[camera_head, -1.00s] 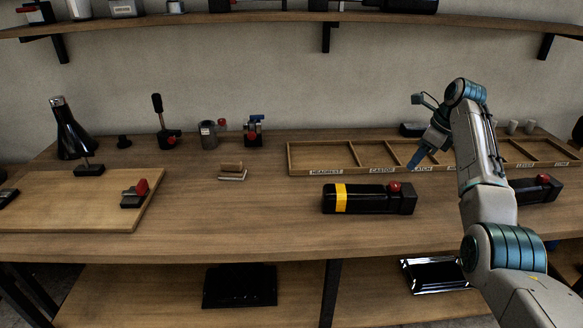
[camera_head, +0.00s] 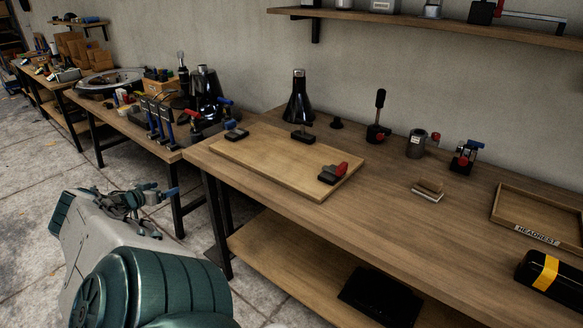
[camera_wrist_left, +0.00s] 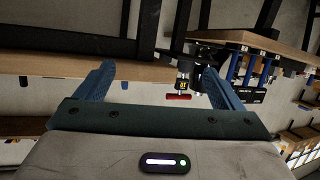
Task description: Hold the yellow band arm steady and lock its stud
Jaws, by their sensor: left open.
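The yellow band arm (camera_head: 546,272) is a black part with a yellow band, lying on the workbench at the right edge of the head view. Only its banded end shows; its stud is out of frame. My left gripper (camera_head: 160,191) is at the lower left, over the floor in front of the benches and far from the band arm. It is open and empty. In the left wrist view its two blue fingers (camera_wrist_left: 156,82) stand wide apart, with nothing between them in its grasp. My right gripper is not in view.
A wooden board (camera_head: 270,156) with small clamps lies on the bench's left part. A second bench (camera_head: 110,118) holds tools. The bench front is clear.

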